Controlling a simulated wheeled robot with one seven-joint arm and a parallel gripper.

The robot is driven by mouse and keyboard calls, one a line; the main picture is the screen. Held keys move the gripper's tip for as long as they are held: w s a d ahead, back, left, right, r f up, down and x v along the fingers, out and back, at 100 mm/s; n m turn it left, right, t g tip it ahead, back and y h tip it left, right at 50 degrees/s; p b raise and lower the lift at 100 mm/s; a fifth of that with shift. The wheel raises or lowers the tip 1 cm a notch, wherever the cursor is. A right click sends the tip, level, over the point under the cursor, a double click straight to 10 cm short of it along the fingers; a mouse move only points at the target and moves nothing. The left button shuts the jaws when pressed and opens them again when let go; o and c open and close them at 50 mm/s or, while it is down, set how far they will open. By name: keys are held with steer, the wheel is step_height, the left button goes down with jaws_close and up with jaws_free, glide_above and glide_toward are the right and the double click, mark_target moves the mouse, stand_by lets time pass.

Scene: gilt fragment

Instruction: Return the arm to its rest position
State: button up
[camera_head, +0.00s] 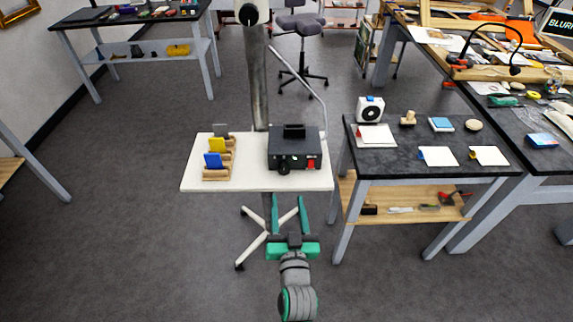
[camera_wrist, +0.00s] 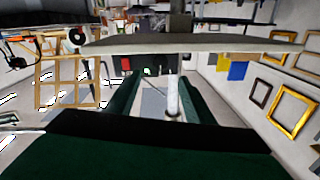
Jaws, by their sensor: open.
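My gripper (camera_head: 289,201) is open and empty in the head view. Its two green fingers point away from me at the near edge of a small white stand table (camera_head: 245,181), apart from the things on it. My grey arm end (camera_head: 297,300) reaches up from the bottom of the picture. In the wrist view, which looks upside down, the dark green fingers of my gripper (camera_wrist: 160,90) are spread with nothing held between them. The table's edge (camera_wrist: 200,43) crosses above them.
On the stand table are a black box device (camera_head: 294,149) and a wooden rack (camera_head: 218,173) with blue, yellow and grey pieces. A dark workbench (camera_head: 390,160) with cards and small items stands right. Floor to the left (camera_head: 120,220) is clear.

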steer(key=s+f+g, duration=0.1)
steer(key=s+f, duration=0.6)
steer(key=s, duration=0.3)
steer(key=s+a+n+g+h, duration=0.1)
steer(key=s+g, duration=0.1)
steer(key=s, duration=2.4)
steer(key=shift+f, duration=0.4)
steer(key=shift+c, duration=0.6)
steer(key=c, duration=0.3)
